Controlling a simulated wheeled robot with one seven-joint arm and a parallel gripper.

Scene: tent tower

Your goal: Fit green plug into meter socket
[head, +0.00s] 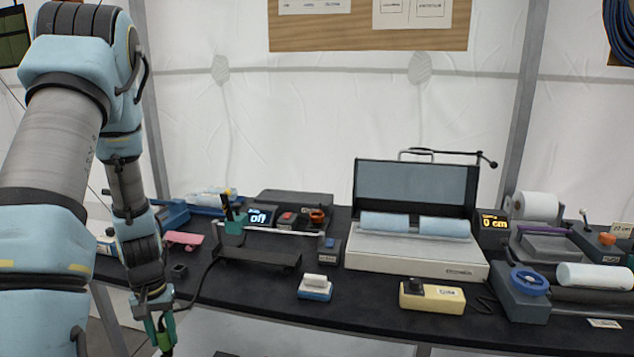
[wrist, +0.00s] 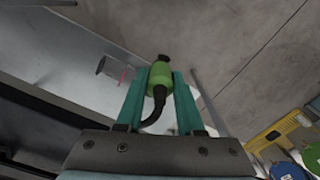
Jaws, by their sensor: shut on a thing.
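The green plug (wrist: 160,78) with a black tip sits between the two teal fingers of my gripper (wrist: 159,82) in the wrist view. A dark cable bends away from its near end. In the head view my gripper (head: 162,330) hangs low at the left, at the table's front edge, pointing down and shut on the plug, which is hard to make out there.
A dark cable (head: 200,285) runs from my gripper's side to a black tray (head: 257,258). A yellow box (head: 432,297) and a blue-white block (head: 315,288) stand near the front edge. A grey machine with blue rolls (head: 415,258) fills the middle. Bare black tabletop (head: 360,292) lies between.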

